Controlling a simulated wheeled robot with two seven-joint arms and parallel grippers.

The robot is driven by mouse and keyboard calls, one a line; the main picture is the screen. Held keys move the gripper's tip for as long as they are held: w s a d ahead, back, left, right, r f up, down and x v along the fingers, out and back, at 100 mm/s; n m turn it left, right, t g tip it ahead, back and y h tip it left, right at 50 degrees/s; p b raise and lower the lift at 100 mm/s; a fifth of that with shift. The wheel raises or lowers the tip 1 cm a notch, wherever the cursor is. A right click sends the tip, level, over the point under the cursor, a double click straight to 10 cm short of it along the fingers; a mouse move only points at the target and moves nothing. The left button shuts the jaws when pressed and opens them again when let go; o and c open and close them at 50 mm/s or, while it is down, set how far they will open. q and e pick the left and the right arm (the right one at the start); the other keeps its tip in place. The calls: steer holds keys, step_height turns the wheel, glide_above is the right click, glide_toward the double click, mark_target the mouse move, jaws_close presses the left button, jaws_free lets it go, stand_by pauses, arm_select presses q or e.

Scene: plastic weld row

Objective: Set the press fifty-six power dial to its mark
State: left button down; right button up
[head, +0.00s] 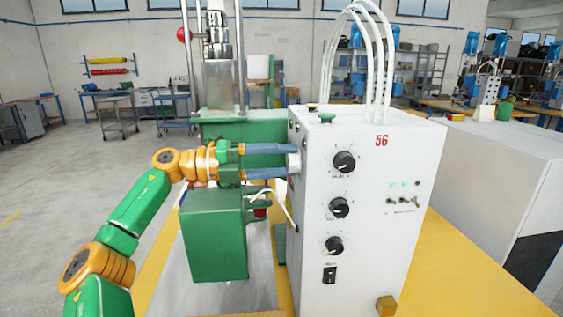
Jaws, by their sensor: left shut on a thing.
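The press fifty-six control box (310,240) is a white cabinet with a red "56" near its top. My left gripper (292,161) reaches in from the left, with two blue-grey fingers at the box's left side. It is shut on a pale grey knob (294,163) there, mostly hidden by the fingers and seen edge-on; its setting cannot be read. My right gripper is out of view.
A green press (214,235) stands left of the box, below and behind my left gripper. White hoses (378,60) rise from the box top. Another white cabinet (500,180) stands to the right.

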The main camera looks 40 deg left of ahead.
arm_select(q)
steer(key=shift+n, duration=0.3)
steer(key=shift+c, duration=1.4)
jaws_free()
steer(key=shift+w, duration=0.1)
steer(key=shift+s+a+f+b, duration=0.1)
steer(key=shift+s+f+b, duration=0.1)
steer(key=shift+b, duration=0.15)
steer(key=shift+s+a+f+b, duration=0.3)
steer(key=shift+s+a+b, duration=0.2)
steer(key=shift+b, duration=0.4)
steer(key=v, duration=0.1)
steer(key=b+v, duration=0.1)
steer(key=v, duration=0.1)
steer(key=r+v, duration=0.1)
steer(key=v, duration=0.1)
steer(key=shift+s, duration=0.2)
